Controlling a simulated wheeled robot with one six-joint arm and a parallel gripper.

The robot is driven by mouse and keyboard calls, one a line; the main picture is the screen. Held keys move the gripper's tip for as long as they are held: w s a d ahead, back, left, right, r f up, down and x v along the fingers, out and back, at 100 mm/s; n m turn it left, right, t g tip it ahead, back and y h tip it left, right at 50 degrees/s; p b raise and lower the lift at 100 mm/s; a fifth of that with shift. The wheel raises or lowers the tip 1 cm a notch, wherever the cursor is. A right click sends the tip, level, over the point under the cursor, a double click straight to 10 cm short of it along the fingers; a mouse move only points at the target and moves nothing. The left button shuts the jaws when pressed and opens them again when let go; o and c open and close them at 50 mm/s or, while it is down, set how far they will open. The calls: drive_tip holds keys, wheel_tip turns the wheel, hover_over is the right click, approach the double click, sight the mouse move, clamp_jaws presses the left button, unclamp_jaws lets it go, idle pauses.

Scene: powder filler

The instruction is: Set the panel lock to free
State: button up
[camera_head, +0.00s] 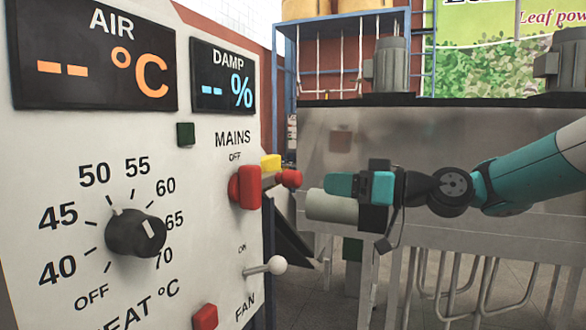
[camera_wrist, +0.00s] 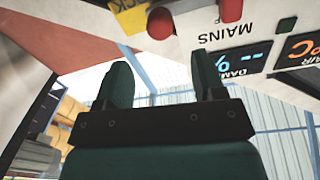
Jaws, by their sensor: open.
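The panel lock appears to be the red-knobbed handle (camera_head: 290,178) sticking out from the right edge of the white control panel, beside a yellow plate (camera_head: 271,162). In the wrist view the red knob (camera_wrist: 160,22) is at the top, next to the yellow plate (camera_wrist: 130,17), whose lettering is cut off. The lock's setting cannot be read. My gripper (camera_head: 328,187) is just right of the knob, pointing towards the panel, apart from it. In the wrist view my gripper (camera_wrist: 160,68) has its two dark green fingers spread, with nothing between them.
The panel (camera_head: 205,160) also carries a red MAINS switch (camera_head: 247,187), a black heat dial (camera_head: 136,233), a white-tipped FAN lever (camera_head: 276,265) and a red button (camera_head: 205,317). A grey metal machine (camera_head: 450,150) stands behind my arm. The MAINS switch is close to the red knob.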

sight(300, 177)
drive_tip(key=p+x, duration=0.3)
drive_tip(key=x, duration=0.5)
drive_tip(key=shift+a+r, duration=0.15)
drive_tip(key=shift+a, duration=0.05)
drive_tip(key=shift+w+a+f+p, duration=0.2)
drive_tip(key=shift+w+a+p, duration=0.15)
drive_tip(key=shift+a, duration=0.3)
